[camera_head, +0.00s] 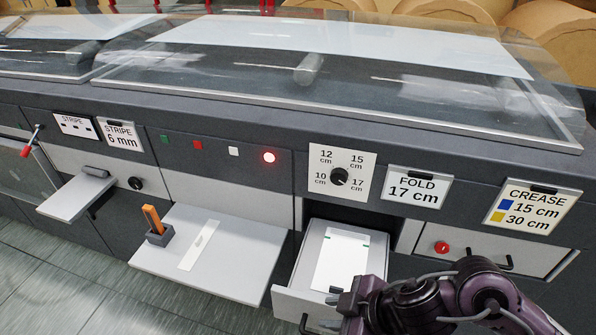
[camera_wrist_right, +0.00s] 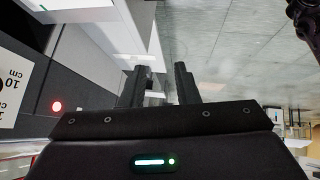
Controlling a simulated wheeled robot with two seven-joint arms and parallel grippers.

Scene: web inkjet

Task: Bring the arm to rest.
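My right arm comes in at the lower right of the head view. Its gripper (camera_head: 333,307) is over the front right part of an open drawer (camera_head: 290,300), which holds a white sheet (camera_head: 343,258). In the right wrist view the two dark fingers of this gripper (camera_wrist_right: 160,78) stand apart with nothing held between them. I cannot tell whether the gripper touches the drawer. My left gripper is not in view.
Left of the drawer, a grey shelf (camera_head: 225,260) carries an orange item in a dark holder (camera_head: 159,236) and a pale strip. A smaller shelf (camera_head: 75,198) juts out further left. The dial (camera_head: 339,176) points are labelled in cm. A red light (camera_head: 269,157) glows.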

